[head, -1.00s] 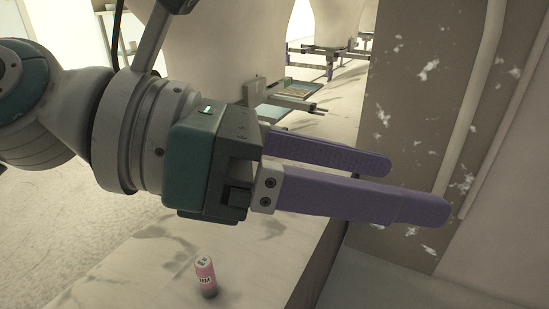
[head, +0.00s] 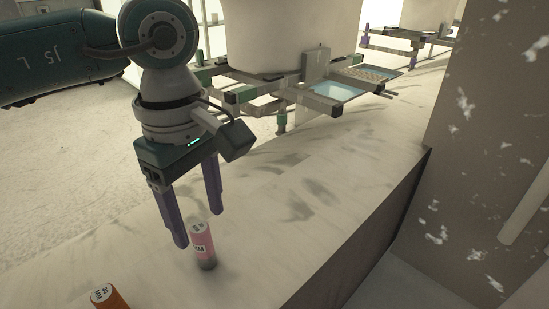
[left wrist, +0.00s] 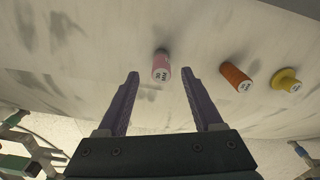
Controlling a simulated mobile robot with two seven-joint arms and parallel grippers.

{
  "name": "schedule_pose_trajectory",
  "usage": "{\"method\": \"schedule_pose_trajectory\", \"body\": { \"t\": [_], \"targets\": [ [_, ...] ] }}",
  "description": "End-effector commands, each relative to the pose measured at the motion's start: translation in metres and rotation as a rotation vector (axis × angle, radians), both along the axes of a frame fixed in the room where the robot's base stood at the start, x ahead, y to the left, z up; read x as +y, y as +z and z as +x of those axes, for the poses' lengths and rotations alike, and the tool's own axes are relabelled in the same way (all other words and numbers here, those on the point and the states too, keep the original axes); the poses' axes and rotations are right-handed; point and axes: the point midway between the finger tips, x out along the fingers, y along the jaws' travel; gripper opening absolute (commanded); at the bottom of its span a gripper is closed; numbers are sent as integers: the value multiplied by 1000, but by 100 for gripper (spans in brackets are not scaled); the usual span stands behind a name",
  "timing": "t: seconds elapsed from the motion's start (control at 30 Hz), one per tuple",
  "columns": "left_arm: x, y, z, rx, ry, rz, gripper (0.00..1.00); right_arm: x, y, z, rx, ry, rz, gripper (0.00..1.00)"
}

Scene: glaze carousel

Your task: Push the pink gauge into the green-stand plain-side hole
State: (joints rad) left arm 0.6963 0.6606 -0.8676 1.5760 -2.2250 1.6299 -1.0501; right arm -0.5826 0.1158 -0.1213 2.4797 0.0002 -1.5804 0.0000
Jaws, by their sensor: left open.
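The pink gauge (head: 203,245) is a small cylinder with a pale labelled top and a darker lower end, standing upright on the pale stone surface. My left gripper (head: 200,228) hangs over the surface with its purple fingers pointing down, open and empty, close to the pink gauge. In the left wrist view the pink gauge (left wrist: 161,66) lies beyond and between the two open fingertips (left wrist: 160,74). Several frames with green parts (head: 282,120) stand at the back; I cannot tell a plain-side hole in them. My right gripper is not in view.
An orange gauge (head: 107,297) stands at the lower left; it also shows in the left wrist view (left wrist: 236,77) beside a yellow one (left wrist: 286,80). A wall (head: 490,150) rises on the right. The surface right of the pink gauge is clear up to its edge.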

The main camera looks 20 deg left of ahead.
Motion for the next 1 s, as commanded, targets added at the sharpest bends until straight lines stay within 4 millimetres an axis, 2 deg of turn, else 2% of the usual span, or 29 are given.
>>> {"method": "schedule_pose_trajectory", "body": {
  "t": [0.03,0.2,0.47,1.0],
  "targets": [
    [2,-15,-1,3,2,-1,68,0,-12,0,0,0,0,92],
    [4,-39,-2,3,1,-2,68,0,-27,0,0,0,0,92],
    [4,-39,-1,1,0,-2,66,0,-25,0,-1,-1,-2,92],
    [4,-39,-1,1,0,-2,6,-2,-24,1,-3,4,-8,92]
  ]
}}
